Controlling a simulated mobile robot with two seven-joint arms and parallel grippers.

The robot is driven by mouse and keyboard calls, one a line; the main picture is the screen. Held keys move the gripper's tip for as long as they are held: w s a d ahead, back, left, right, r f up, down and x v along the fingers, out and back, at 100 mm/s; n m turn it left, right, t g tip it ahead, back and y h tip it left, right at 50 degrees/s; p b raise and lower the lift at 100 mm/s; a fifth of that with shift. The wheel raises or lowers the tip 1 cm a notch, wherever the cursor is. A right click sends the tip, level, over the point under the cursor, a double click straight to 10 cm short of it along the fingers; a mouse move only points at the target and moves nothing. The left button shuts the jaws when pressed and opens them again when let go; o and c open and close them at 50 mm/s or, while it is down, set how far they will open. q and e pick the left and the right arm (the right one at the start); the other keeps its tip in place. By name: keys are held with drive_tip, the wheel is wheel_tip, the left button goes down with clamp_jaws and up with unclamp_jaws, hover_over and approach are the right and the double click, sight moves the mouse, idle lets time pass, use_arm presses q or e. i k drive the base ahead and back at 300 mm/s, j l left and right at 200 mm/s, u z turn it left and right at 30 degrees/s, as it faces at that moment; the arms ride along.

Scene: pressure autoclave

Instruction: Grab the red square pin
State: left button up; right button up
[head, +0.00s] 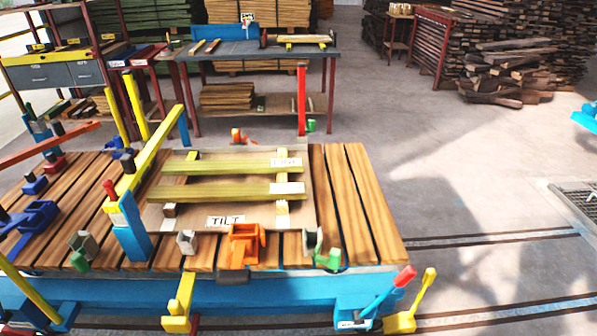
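A tall red square pin (301,100) stands upright at the far edge of the slatted wooden table, right of its middle. A small green part (311,125) sits beside it on the right. The pin's lower end is at the table's far edge, and I cannot tell how it is held there. Neither of my grippers can be made out in the head view.
The slatted table (360,205) carries yellow-green boards (230,190) on a panel, an orange clamp (247,243) and a yellow beam on blue posts (132,235). Levers (405,275) stick out in front. A workbench (250,48) stands behind. The floor (450,170) at right is clear.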

sight(107, 184)
drive_tip(key=u, duration=1.1)
